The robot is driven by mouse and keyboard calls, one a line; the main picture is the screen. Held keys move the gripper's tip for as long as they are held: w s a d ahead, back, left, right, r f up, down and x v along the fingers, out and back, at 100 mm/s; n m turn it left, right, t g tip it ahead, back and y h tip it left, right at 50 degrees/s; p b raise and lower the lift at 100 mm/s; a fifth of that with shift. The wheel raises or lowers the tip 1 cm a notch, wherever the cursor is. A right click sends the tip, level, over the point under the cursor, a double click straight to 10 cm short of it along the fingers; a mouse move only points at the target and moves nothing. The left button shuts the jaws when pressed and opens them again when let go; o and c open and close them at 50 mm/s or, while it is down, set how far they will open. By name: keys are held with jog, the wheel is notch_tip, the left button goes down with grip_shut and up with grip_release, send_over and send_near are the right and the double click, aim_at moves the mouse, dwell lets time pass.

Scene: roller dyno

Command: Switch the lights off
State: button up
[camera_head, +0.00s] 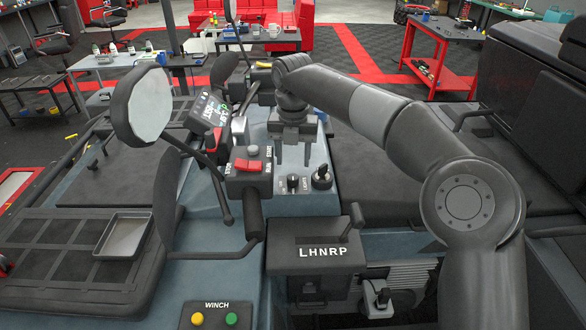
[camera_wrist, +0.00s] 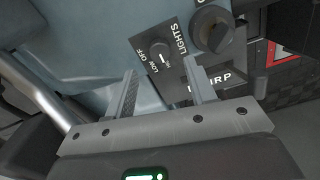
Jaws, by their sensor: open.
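The LIGHTS switch is a small round black knob (camera_head: 293,183) on a dark label plate in the vehicle's console. In the wrist view the knob (camera_wrist: 160,57) has OFF and LOW printed beside it and a short pale mark on its face. I cannot tell surely which setting the mark points to. My gripper (camera_head: 293,161) points down just above and behind the knob in the head view. Its two fingers are apart and empty. In the wrist view the knob shows between and just beyond the fingertips (camera_wrist: 160,72), with no contact visible.
A larger black knob (camera_head: 321,177) stands close to the right of the lights knob. A red-switch box (camera_head: 248,173) and handlebar are at the left. The LHNRP shifter (camera_head: 320,247) is in front, with WINCH buttons (camera_head: 214,318) lower left. A mirror (camera_head: 142,105) stands further left.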

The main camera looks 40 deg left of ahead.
aim_at(293, 176)
notch_tip(293, 176, down, 5)
jog(key=shift+f, duration=0.15)
jog(key=c, duration=1)
